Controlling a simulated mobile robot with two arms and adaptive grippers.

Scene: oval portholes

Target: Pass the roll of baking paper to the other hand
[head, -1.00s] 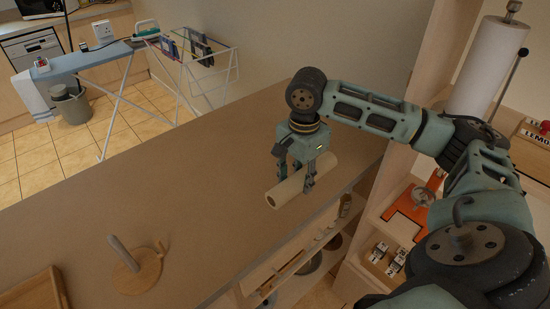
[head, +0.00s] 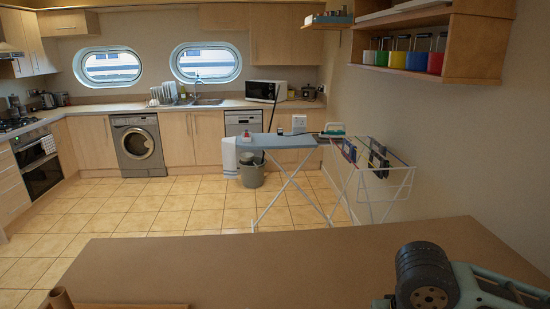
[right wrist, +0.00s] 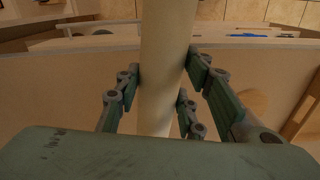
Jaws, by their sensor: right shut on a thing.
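The roll of baking paper (right wrist: 166,28) is a pale cream cylinder running from top to bottom through the middle of the right wrist view. My right gripper (right wrist: 163,72) is shut on it, with green and grey fingers on both sides of the roll. The roll's lower end is hidden behind the gripper body. In the head view my right arm is at the lower right, with its gripper almost wholly below the picture edge; the roll does not show there. My left gripper is in neither view.
A brown counter top (head: 290,262) fills the bottom of the head view, mostly bare. Wooden pieces (head: 60,298) show at its lower left edge. Beyond are an ironing board (head: 285,141) and a drying rack (head: 385,172). A wall shelf (head: 470,42) holds coloured jars.

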